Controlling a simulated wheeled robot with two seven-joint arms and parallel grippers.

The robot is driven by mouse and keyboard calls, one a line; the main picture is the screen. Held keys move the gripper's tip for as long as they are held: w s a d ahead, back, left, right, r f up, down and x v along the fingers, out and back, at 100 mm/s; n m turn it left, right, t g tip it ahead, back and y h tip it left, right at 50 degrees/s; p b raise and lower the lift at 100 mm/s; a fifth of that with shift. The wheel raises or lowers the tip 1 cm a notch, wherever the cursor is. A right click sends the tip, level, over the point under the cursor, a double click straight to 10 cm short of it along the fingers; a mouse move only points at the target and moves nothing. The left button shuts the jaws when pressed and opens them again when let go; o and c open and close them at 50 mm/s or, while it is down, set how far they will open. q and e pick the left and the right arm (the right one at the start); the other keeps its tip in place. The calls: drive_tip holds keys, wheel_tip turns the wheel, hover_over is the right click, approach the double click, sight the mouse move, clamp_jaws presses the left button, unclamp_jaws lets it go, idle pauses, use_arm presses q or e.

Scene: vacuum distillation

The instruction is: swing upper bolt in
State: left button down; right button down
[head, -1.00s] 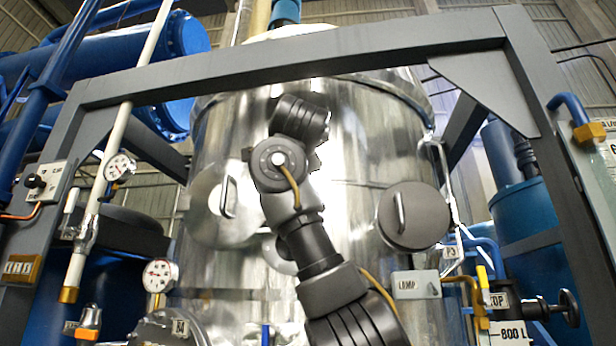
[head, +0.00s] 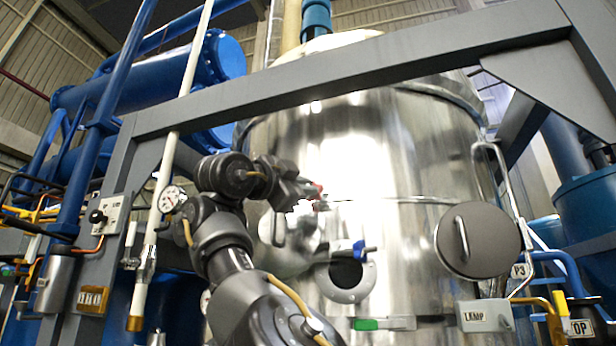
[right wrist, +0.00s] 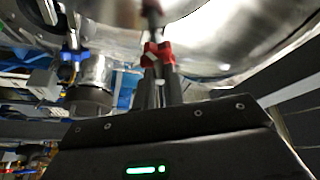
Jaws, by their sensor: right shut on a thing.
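My right gripper (head: 306,193) is in front of the steel vessel, above a round flanged port (head: 350,292). It is shut on a small red part (head: 317,187); in the right wrist view the red part (right wrist: 158,52) sits between the fingertips (right wrist: 158,72), with a dark rod beyond it. This looks like the upper bolt, but most of it is hidden or blurred. A blue-handled bolt (head: 358,250) is at the port's upper edge. A green-handled piece (head: 370,324) is below the port. My left gripper is not in view.
The steel vessel (head: 400,150) fills the middle. A round grey cover with a handle (head: 478,241) is right of the port. A grey frame beam (head: 340,70) crosses above. A white pipe with a gauge (head: 172,198) stands at left, and a LAMP box (head: 485,316) is lower right.

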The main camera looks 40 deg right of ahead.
idle(0.4)
drive_tip(key=c, duration=1.8)
unclamp_jaws()
drive_tip(key=o, duration=0.3)
drive_tip(key=shift+w+a, duration=0.1)
drive_tip(key=shift+w, duration=0.2)
drive_tip(key=shift+s, duration=0.1)
drive_tip(key=b+v, duration=0.1)
drive_tip(key=v, duration=0.9)
drive_tip(key=shift+a+f+b, duration=0.2)
drive_tip(key=shift+a+b, duration=0.15)
drive_tip(key=shift+a, duration=0.05)
